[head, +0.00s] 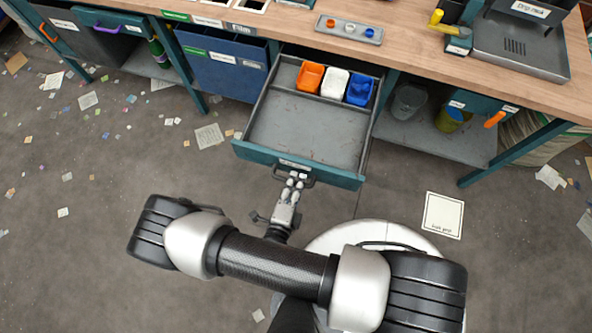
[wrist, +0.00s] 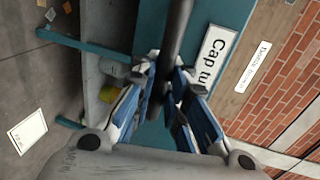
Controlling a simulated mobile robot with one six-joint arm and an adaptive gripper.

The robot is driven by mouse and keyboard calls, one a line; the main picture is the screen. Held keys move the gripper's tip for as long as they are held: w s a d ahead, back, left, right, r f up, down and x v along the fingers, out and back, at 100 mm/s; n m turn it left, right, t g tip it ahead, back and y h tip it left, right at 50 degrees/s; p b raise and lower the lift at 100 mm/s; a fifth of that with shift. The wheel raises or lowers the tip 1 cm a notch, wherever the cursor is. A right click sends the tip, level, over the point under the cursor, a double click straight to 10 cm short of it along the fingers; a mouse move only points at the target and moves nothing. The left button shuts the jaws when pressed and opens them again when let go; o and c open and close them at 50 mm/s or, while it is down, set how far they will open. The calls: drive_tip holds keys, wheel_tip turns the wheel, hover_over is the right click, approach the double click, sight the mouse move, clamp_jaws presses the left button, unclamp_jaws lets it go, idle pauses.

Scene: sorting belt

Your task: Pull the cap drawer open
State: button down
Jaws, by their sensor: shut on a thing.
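The cap drawer (head: 300,135) stands pulled out from under the bench in the head view, its grey inside showing. At its back sit an orange bin (head: 310,76), a white bin (head: 335,82) and a blue bin (head: 360,89). My gripper (head: 293,181) is at the dark handle on the teal drawer front. In the wrist view my gripper (wrist: 168,88) has its fingers on both sides of the dark handle bar (wrist: 174,45) and is shut on it. A label reading "Cap tu" (wrist: 212,58), partly cut off, is beside the bar.
The wooden bench top (head: 420,60) holds a small tray (head: 349,29) and a drip tray (head: 520,50). A blue bin front (head: 222,70) is left of the drawer. A bucket (head: 408,100) stands on the shelf at right. A square floor mark (head: 443,215) and scattered paper lie on the floor.

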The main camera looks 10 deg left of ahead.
drive_tip(key=shift+r, duration=0.1)
drive_tip(key=c, duration=1.6)
unclamp_jaws()
drive_tip(key=shift+s, duration=0.15)
drive_tip(key=v, duration=1.1)
drive_tip(key=shift+s, duration=0.4)
drive_tip(key=shift+a+r, duration=0.1)
drive_tip(key=shift+a, duration=0.05)
